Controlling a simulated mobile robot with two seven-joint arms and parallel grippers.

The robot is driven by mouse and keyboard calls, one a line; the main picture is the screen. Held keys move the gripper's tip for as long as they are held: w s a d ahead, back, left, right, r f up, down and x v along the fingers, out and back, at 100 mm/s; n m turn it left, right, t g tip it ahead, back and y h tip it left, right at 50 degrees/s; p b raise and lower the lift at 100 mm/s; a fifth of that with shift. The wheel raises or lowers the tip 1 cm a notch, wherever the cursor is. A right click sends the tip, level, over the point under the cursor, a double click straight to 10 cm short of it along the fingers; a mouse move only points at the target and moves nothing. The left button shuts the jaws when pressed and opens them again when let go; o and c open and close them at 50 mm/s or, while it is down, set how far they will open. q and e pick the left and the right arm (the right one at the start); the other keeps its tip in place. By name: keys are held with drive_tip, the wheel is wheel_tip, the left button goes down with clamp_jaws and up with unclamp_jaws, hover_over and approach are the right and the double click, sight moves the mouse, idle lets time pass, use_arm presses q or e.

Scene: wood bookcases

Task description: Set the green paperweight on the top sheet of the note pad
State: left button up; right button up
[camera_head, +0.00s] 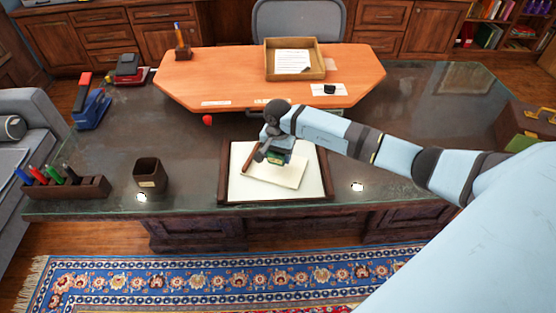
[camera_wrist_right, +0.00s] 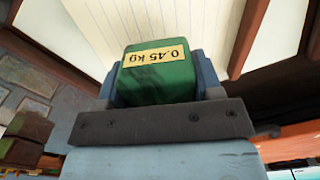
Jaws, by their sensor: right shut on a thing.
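The green paperweight (camera_wrist_right: 158,78), a block with a yellow "0.45 kg" label, is held between the fingers of my right gripper (camera_wrist_right: 158,88). In the head view the right gripper (camera_head: 275,155) is over the far part of the cream note pad (camera_head: 285,176), and a little green shows under it. The lined top sheet also shows in the wrist view (camera_wrist_right: 145,22), behind the paperweight. Whether the paperweight touches the sheet I cannot tell. The gripper hides part of the pad. My left gripper is not in view.
The pad lies on a white blotter (camera_head: 312,184) with dark side rails. A brown cup (camera_head: 150,174) and a marker rack (camera_head: 68,188) stand to the left. A wooden paper tray (camera_head: 267,63) is on the orange desk section behind. The dark desktop right of the blotter is mostly clear.

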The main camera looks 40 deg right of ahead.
sight(278, 161)
wheel_tip(278, 161, down, 3)
drive_tip(key=shift+f, duration=0.25)
drive_tip(key=o, duration=1.2)
drive_tip(key=shift+r, duration=0.2)
